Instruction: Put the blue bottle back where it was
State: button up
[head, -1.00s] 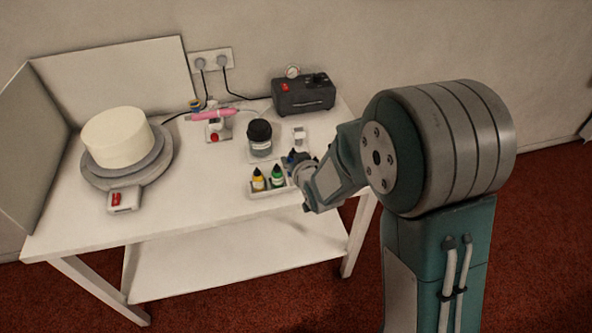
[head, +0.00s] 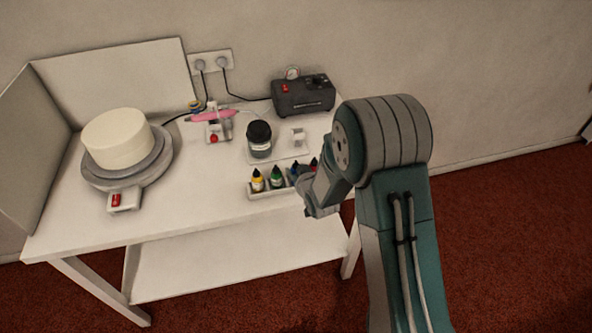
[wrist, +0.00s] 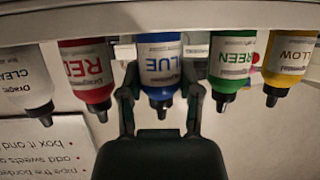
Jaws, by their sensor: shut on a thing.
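The blue bottle (wrist: 162,68) stands in the row between the red bottle (wrist: 87,70) and the green bottle (wrist: 231,68). My gripper (wrist: 160,92) is shut on it, one finger on each side. In the head view the blue bottle (head: 293,171) is partly hidden by my wrist, and it looks level with its neighbours in the white rack (head: 270,193). Whether its base touches the rack floor is hidden.
The yellow bottle (wrist: 290,65) and the clear bottle (wrist: 25,80) stand at the row's ends. Behind the rack are a dark jar (head: 259,140) and a black compressor (head: 303,95). A cake on a turntable (head: 120,180) is at left. The table front is bare.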

jog(key=shift+a+f, duration=0.1)
jog(key=o, duration=0.5)
jog(key=shift+a, duration=0.1)
jog(key=shift+s+r, duration=0.2)
jog(key=v, duration=1.2)
jog(key=s+d+r+m+g+h, duration=0.2)
jog(key=s+d+r+g+h, duration=0.3)
jog(key=d+r, duration=0.55)
jog(key=s+r, duration=0.3)
jog(key=s, duration=0.3)
jog(key=s+d+r+m+g, duration=0.1)
jog(key=s+r, duration=0.2)
jog(key=s, duration=0.3)
jog(key=s+d+r+m, duration=0.1)
jog(key=s+r, duration=0.2)
jog(key=s, duration=0.3)
jog(key=shift+s+d+g, duration=0.25)
jog(key=shift+s+g, duration=0.1)
jog(key=shift+g, duration=0.05)
